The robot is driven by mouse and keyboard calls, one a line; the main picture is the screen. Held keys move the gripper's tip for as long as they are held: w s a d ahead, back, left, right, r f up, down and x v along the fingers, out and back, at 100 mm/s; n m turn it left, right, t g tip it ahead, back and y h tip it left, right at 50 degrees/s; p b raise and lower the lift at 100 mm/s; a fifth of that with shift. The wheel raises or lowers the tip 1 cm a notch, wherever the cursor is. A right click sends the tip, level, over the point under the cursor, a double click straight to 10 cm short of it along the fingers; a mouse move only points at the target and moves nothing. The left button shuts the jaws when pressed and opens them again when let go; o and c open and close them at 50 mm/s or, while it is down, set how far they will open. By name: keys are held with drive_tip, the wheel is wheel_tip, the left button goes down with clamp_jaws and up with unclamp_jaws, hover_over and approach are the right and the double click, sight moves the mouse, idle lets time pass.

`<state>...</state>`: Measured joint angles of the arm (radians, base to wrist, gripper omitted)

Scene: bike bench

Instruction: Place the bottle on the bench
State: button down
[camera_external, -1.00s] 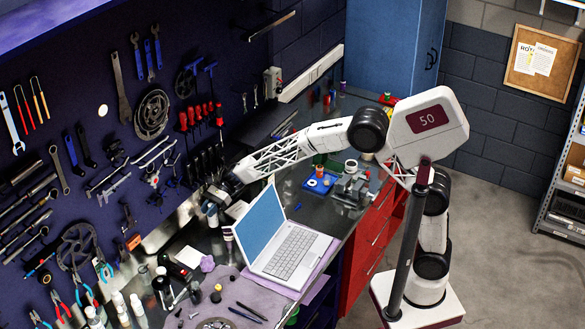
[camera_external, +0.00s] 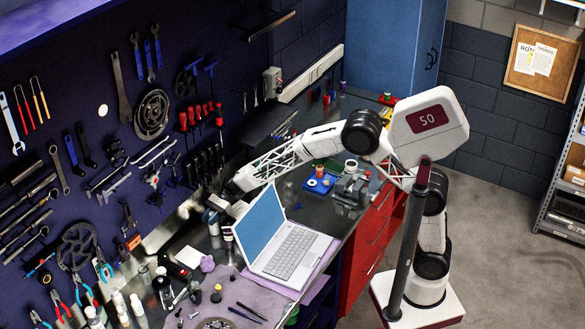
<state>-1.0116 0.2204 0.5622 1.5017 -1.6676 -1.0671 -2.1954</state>
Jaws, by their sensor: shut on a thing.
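My gripper (camera_external: 217,207) is at the back of the bench, to the left of and behind the open laptop, close to the tool wall. It is shut on a small pale bottle (camera_external: 211,219), which hangs below the fingers just above or on the bench (camera_external: 195,242). At this size I cannot tell whether its base touches the bench top. The fingers are small and partly merge with the bottle. Another small white container (camera_external: 228,236) stands just right of the held bottle, beside the laptop screen.
The open laptop (camera_external: 290,250) stands right of the gripper. Several bottles (camera_external: 120,306) and a dark bottle (camera_external: 162,290) stand at the front left. A blue tray (camera_external: 321,183) and a vise (camera_external: 352,190) are to the right. Tools hang on the wall behind.

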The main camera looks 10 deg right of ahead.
drive_tip(key=shift+f, duration=0.15)
drive_tip(key=c, duration=0.9)
unclamp_jaws()
drive_tip(key=shift+r, duration=0.2)
drive_tip(key=shift+w+d+r, duration=0.25)
drive_tip(key=shift+w+d, duration=0.15)
drive_tip(key=shift+w+d+r, duration=0.35)
drive_tip(key=shift+d+r, duration=0.1)
drive_tip(key=shift+r, duration=0.95)
drive_tip(key=shift+w+d+r, duration=0.3)
drive_tip(key=shift+d+r, duration=0.2)
drive_tip(key=shift+r, duration=0.85)
drive_tip(key=shift+w+d+r, duration=0.35)
drive_tip(key=shift+d+r, duration=0.1)
drive_tip(key=shift+r, duration=0.95)
